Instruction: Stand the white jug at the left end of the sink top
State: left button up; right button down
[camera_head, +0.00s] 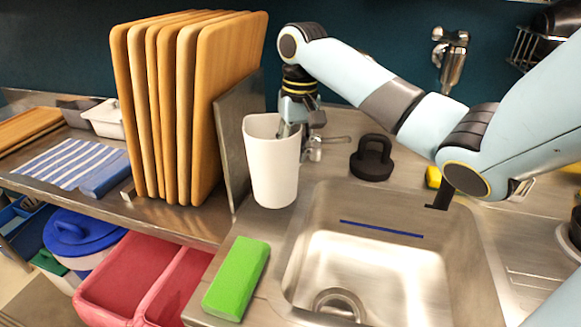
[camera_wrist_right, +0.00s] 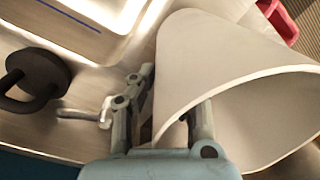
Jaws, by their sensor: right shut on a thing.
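The white jug (camera_head: 270,170) is upright at the left end of the sink top, beside the metal upright panel and left of the basin. Its base looks on or very close to the steel; I cannot tell which. My right gripper (camera_head: 296,127) is at the jug's rim, on its right side, with one finger inside and one outside, shut on the wall. In the right wrist view the jug (camera_wrist_right: 215,60) fills the right half, its mouth facing the camera, and the gripper (camera_wrist_right: 170,118) pinches its rim. My left gripper is not in view.
The sink basin (camera_head: 390,265) lies right of the jug. A green block (camera_head: 237,278) is in front, and a dark weight with a handle (camera_head: 372,160) is behind the basin. Wooden boards (camera_head: 190,110) stand to the left, next to the metal panel (camera_head: 234,130). A tap (camera_head: 452,60) is on the wall.

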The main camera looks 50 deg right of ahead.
aim_at(295, 127)
jog(key=shift+w+a+f, duration=0.1)
jog(key=shift+w+f, duration=0.3)
jog(key=shift+w, duration=0.05)
jog(key=shift+f, duration=1.85)
jog(key=shift+p, duration=0.3)
jog(key=c, duration=1.4)
grip_release()
jog(key=shift+f, duration=0.1)
jog(key=r, duration=1.2)
jog(key=shift+s+d+r, duration=0.1)
jog(key=shift+d+r, duration=0.05)
jog(key=shift+d, duration=0.2)
